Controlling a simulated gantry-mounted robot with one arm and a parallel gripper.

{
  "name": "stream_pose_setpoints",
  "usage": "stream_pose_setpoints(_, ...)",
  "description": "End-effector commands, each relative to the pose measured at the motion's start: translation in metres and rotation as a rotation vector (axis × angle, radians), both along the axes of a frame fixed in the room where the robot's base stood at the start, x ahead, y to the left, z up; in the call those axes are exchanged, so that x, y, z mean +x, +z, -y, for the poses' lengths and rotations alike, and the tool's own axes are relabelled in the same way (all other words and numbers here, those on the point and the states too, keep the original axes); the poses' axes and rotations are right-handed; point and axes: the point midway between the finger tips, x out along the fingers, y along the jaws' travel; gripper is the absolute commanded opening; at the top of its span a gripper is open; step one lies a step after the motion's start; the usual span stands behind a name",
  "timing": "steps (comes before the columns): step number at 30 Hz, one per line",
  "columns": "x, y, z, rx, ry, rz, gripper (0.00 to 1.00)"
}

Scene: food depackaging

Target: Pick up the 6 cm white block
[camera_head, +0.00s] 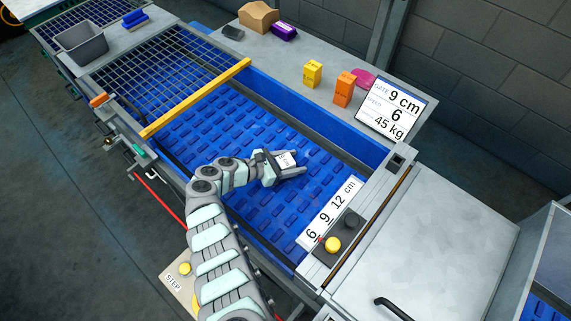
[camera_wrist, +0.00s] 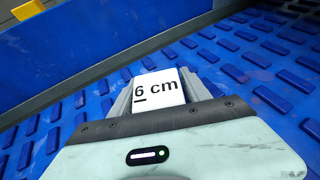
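The white block (camera_head: 286,159) marked "6 cm" sits between the two fingers of my gripper (camera_head: 288,163), over the blue ribbed belt (camera_head: 240,122). In the wrist view the white block (camera_wrist: 158,88) fills the space between the grey fingers of my gripper (camera_wrist: 160,92), its label facing the camera. A finger lies close against each side, with no clear gap, so my gripper looks shut on it. The block's lower part is hidden, and I cannot tell whether it rests on the belt or is lifted.
A yellow bar (camera_head: 197,97) crosses the belt beside a metal grid. A blue wall (camera_head: 320,118) bounds the belt's far side. Yellow (camera_head: 312,73) and orange (camera_head: 344,90) blocks stand on the grey ledge. A button panel (camera_head: 338,236) and labelled strip (camera_head: 331,213) lie to the right.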

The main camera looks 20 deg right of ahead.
Motion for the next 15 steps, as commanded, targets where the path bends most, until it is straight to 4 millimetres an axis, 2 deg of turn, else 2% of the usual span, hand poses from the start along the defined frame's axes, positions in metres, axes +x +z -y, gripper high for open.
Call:
stream_pose_setpoints(2,0.0000,-0.0001,-0.0001,0.000,0.000,0.000,0.48)
stream_pose_setpoints(15,0.0001,0.0000,-0.0001,0.000,0.000,0.000,0.12)
